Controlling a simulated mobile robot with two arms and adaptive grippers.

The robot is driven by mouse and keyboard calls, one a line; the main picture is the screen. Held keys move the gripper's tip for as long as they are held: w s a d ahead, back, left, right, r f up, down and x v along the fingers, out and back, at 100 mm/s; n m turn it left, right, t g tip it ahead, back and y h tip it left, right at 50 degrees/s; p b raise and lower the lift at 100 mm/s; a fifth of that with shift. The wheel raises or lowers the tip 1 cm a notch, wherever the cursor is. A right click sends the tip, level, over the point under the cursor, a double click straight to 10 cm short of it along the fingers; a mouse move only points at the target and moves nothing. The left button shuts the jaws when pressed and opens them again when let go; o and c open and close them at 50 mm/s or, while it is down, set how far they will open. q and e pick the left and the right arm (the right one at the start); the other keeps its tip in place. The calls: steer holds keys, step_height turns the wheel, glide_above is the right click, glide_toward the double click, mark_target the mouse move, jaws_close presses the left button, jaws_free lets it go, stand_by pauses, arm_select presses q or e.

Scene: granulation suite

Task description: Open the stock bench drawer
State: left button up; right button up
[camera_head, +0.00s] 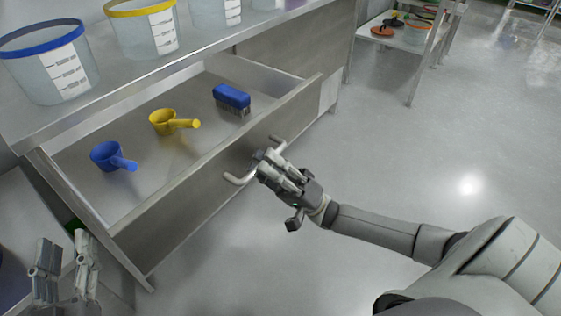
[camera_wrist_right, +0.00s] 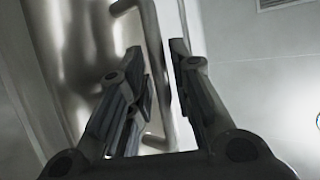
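The stock bench drawer (camera_head: 190,194) is pulled well out from under the bench top, with its inside in view. Its bar handle (camera_head: 236,180) is on the front panel. In the right wrist view the handle (camera_wrist_right: 152,40) runs between the two fingers of this gripper (camera_wrist_right: 161,75). A blue scoop (camera_head: 107,155), a yellow scoop (camera_head: 163,122) and a blue brush (camera_head: 231,96) lie in the drawer. My left gripper (camera_head: 65,268) is open and empty at the lower left, apart from the drawer.
The bench top (camera_head: 120,88) carries clear tubs, including a blue-rimmed one (camera_head: 45,70) and a yellow-rimmed one (camera_head: 145,35). A rack (camera_head: 411,60) with several items stands at the back right. The floor (camera_head: 430,140) in front of the drawer is clear.

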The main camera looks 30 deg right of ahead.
steer(key=v, duration=1.1)
steer(key=shift+f, duration=0.15)
